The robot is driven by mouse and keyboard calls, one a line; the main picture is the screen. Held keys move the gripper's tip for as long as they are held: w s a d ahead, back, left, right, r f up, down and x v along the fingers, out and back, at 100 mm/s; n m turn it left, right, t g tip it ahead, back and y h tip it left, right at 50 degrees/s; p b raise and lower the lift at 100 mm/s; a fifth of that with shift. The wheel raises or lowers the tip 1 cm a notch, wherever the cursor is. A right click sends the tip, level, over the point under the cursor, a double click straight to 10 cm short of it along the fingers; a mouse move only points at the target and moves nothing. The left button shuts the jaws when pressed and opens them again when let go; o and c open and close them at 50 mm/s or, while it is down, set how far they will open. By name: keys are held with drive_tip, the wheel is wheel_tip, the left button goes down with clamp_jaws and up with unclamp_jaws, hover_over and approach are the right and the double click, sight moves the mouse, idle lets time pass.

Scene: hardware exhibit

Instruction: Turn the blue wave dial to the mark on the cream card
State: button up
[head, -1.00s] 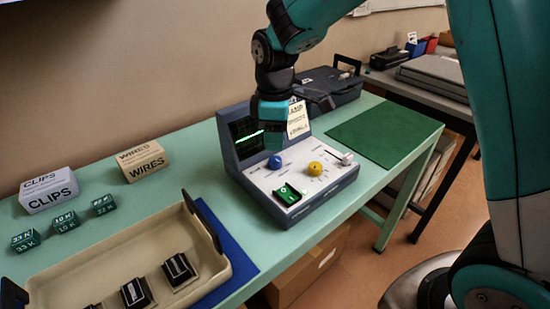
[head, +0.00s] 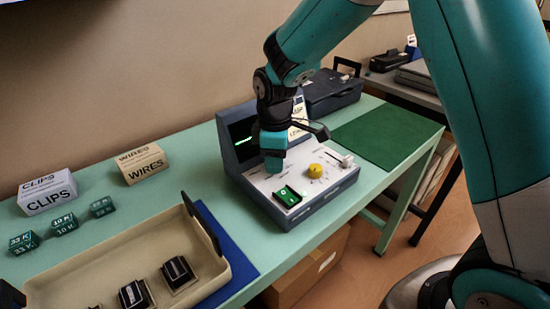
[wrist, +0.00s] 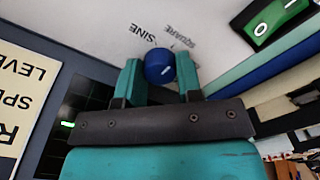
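The blue wave dial (wrist: 160,66) shows in the wrist view with a short white pointer line; the labels SINE and SQUARE are printed beside it. My gripper (wrist: 160,78) has one teal finger on each side of the dial, apart from each other; thin gaps seem to show, so I see no firm grip. In the head view my gripper (head: 274,168) is down at the panel of the grey-blue console (head: 318,200) and hides the dial. The cream card (head: 299,113) is on the console's upright part, partly behind my gripper; its cropped text shows in the wrist view (wrist: 22,100).
A yellow knob (head: 315,170), a green rocker switch (head: 287,197) and a white slider (head: 346,161) are on the same panel. A beige tray (head: 120,245) and WIRES (head: 143,164) and CLIPS (head: 47,192) boxes stand left. A green mat (head: 385,134) lies clear at right.

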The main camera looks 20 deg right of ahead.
drive_tip(key=shift+r+m, duration=0.1)
drive_tip(key=shift+m, duration=0.2)
drive_tip(key=m+p, duration=0.2)
drive_tip(key=m, duration=0.1)
drive_tip(key=shift+m+p, duration=1.15)
drive_tip(key=shift+m, duration=1.55)
drive_tip(key=o, duration=0.6)
drive_tip(key=shift+o, duration=0.2)
wheel_tip(320, 180, up, 17)
drive_tip(key=shift+r, duration=0.15)
